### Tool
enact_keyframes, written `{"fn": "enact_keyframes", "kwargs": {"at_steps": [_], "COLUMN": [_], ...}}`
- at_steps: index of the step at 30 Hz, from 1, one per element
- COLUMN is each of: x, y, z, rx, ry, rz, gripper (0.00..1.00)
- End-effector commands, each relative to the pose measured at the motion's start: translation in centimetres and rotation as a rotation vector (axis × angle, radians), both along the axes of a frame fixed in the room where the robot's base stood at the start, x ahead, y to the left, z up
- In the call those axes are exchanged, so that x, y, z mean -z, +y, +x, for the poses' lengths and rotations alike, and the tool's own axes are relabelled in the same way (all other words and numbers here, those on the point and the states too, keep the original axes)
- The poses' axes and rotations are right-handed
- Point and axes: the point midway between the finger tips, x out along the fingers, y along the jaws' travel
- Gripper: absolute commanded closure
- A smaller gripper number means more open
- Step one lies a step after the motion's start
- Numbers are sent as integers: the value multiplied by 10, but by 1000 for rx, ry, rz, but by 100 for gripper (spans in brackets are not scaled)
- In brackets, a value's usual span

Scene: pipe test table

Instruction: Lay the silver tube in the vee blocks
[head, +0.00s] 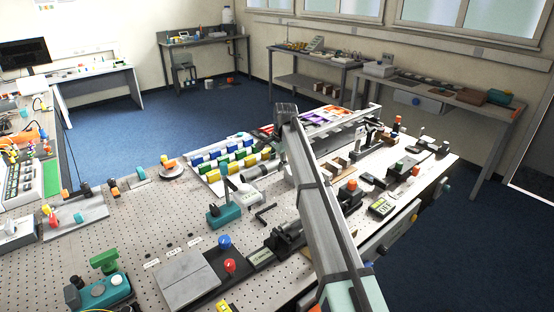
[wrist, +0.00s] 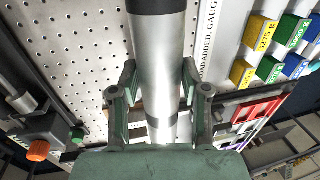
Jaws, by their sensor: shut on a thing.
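The silver tube (wrist: 158,50) runs lengthwise up the middle of the wrist view, with a black end or band at the top edge. My gripper (wrist: 160,75) has one finger on each side of the tube and is shut on it. Part of the tube is hidden behind the gripper body. In the head view my arm covers the gripper, and I cannot make it out there. I cannot pick out the vee blocks with certainty in either view.
The perforated table top (head: 120,215) is crowded. Yellow, green and blue bins (head: 230,155) stand near its middle. A grey plate (head: 188,278) and red and blue knobs (head: 230,266) are at the front. The left middle has free room. An orange knob (wrist: 38,150) shows in the wrist view.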

Motion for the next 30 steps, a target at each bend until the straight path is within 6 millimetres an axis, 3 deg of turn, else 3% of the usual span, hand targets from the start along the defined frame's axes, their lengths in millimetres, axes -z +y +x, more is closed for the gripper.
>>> {"fn": "enact_keyframes", "kwargs": {"at_steps": [18, 30], "x": [43, 51], "y": [0, 0], "z": [0, 0], "rx": [0, 0], "ry": [0, -2], "rz": [0, 1], "gripper": [100, 100]}}
